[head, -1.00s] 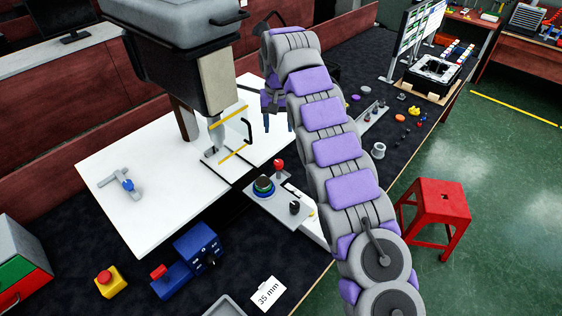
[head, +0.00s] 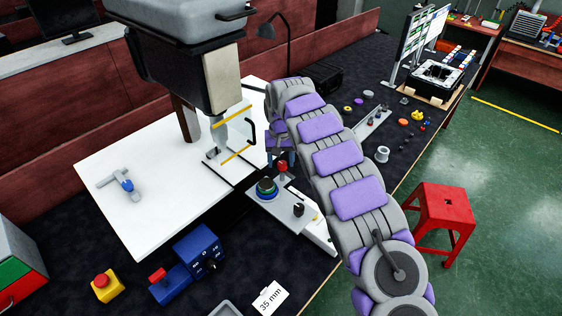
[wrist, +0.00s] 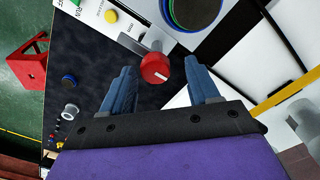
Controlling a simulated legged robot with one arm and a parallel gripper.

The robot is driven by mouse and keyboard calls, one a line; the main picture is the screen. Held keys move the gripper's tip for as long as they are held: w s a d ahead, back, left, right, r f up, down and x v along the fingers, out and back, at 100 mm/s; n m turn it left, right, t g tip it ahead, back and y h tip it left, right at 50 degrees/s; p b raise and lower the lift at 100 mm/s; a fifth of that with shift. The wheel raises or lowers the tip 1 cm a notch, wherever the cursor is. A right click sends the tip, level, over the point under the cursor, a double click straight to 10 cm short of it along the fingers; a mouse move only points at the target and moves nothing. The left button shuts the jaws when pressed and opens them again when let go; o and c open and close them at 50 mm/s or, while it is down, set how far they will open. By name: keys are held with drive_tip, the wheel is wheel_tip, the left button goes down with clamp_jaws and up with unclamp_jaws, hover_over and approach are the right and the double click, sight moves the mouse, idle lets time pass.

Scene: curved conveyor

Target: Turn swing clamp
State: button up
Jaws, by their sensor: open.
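A red knob (head: 283,167) stands upright on a metal stem at the rear of a grey control plate (head: 262,203); it may be the swing clamp's handle, but I cannot be sure. In the wrist view, the red knob (wrist: 155,68) shows between the tips of my gripper's (wrist: 163,72) blue fingers, nearer the left one. The fingers are spread, with gaps on both sides of the knob. In the head view my gripper (head: 281,158) is right behind the knob, partly hidden by my arm. A grey bracket with a blue knob (head: 127,186) lies on the white board.
A green-and-blue ringed dial (head: 266,187) and a black knob (head: 298,209) sit on the plate. A dark overhead machine (head: 195,80) stands over the white board (head: 150,232). A blue box (head: 196,250) and red stop button (head: 103,281) are in front. A red stool (head: 443,208) stands right.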

drive_tip(key=shift+d+f, duration=0.1)
drive_tip(key=shift+f, duration=0.2)
drive_tip(key=shift+d, duration=0.1)
drive_tip(key=shift+d, duration=0.1)
drive_tip(key=shift+r, duration=0.1)
drive_tip(key=shift+c, duration=0.3)
drive_tip(key=c, duration=1)
